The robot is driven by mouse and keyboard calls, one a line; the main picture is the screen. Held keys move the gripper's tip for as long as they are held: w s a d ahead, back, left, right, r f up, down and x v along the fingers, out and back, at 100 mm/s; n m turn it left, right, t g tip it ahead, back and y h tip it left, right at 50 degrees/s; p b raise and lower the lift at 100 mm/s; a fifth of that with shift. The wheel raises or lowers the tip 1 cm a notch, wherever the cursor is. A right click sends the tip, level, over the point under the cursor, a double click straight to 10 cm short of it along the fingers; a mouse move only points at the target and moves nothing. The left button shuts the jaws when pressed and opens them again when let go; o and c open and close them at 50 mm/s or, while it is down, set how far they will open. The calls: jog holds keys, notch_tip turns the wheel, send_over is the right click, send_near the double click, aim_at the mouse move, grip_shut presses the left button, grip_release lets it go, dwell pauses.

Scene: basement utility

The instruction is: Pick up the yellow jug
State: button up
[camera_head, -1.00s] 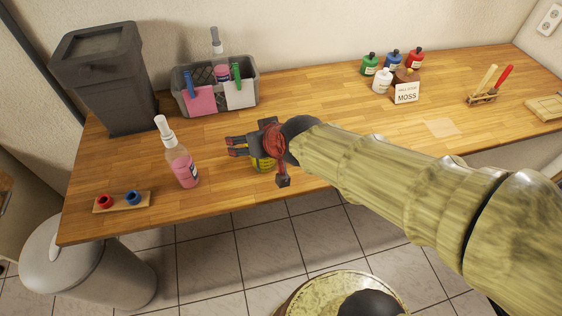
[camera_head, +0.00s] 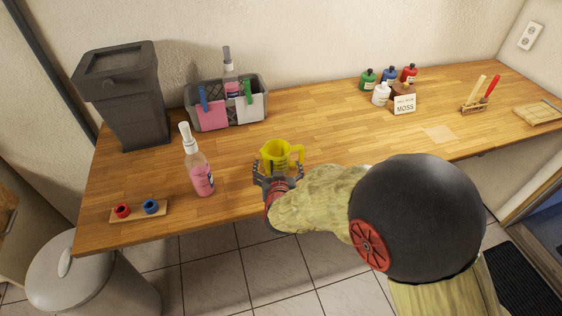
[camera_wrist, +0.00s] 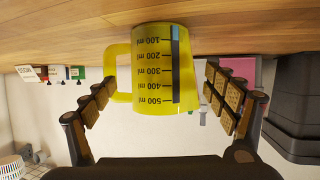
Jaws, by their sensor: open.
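The yellow jug (camera_head: 279,157) stands on the wooden workbench near its front edge, with its handle to the right in the head view. In the wrist view the picture is upside down, and the jug (camera_wrist: 160,70) shows black measuring marks and a handle on the left. My gripper (camera_head: 272,180) is open at the front side of the jug. In the wrist view its fingers (camera_wrist: 160,98) are spread wide, one on each side of the jug, with gaps visible. The jug's lower front is partly hidden by my gripper in the head view.
A pink spray bottle (camera_head: 198,168) stands left of the jug. A small board with red and blue rings (camera_head: 138,211) lies at the front left. A grey caddy (camera_head: 228,105) and a dark bin (camera_head: 128,95) stand behind. The bench right of the jug is mostly clear.

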jog(key=b+x, duration=0.1)
jog(key=x, duration=0.4)
jog(key=shift+w+r, duration=0.15)
jog(key=shift+r, duration=0.05)
jog(key=shift+r, duration=0.1)
jog(key=c, duration=1.5)
jog(key=shift+o, duration=0.2)
